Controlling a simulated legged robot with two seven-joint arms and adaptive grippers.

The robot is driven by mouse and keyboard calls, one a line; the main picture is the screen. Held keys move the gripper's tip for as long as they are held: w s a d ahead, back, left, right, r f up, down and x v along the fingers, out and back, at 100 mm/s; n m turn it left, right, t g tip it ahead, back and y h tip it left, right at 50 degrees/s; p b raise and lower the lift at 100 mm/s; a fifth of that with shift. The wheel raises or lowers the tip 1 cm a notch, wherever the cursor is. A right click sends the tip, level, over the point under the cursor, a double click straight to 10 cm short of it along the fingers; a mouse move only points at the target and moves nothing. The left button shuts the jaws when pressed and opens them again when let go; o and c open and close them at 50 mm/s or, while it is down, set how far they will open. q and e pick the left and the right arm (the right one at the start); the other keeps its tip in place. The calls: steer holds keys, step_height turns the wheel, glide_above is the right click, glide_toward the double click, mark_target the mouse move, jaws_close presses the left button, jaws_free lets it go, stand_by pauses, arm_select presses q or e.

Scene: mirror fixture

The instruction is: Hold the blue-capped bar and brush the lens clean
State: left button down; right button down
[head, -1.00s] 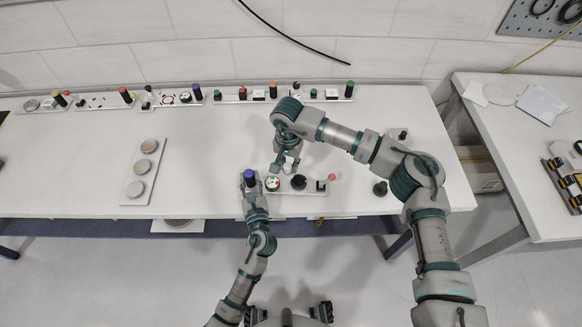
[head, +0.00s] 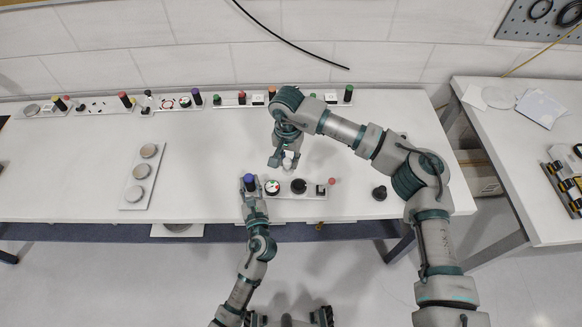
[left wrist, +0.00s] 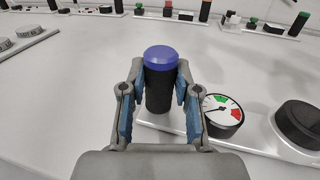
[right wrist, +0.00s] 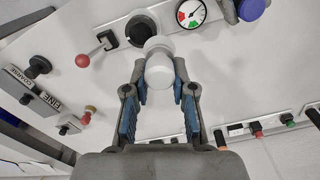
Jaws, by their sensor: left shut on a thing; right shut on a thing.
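The bar (head: 315,194) lies near the table's front edge. Its upright black post with a blue cap (left wrist: 162,57) stands at the left end. My left gripper (head: 250,187) is shut around this post from the front. Beside the post are a gauge (left wrist: 222,115) with a red, white and green face and a round black part (right wrist: 142,30), possibly the lens. My right gripper (head: 284,162) is shut on a white round-ended piece (right wrist: 158,70), perhaps the brush, behind the bar. In the right wrist view the piece overlaps the black part's edge; contact cannot be told.
A switch with a red ball (head: 332,181) stands at the bar's right end. A plate with several round discs (head: 138,194) lies left. Several fixture bars line the back edge. The middle-left table is clear.

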arm_select(q)
steer(key=c, duration=0.8)
jaws_free()
steer(key=shift+d+r, duration=0.1)
steer(key=shift+o, duration=0.2)
steer(key=s+d, duration=0.2)
steer(key=s, duration=0.9)
steer(key=shift+s, duration=0.4)
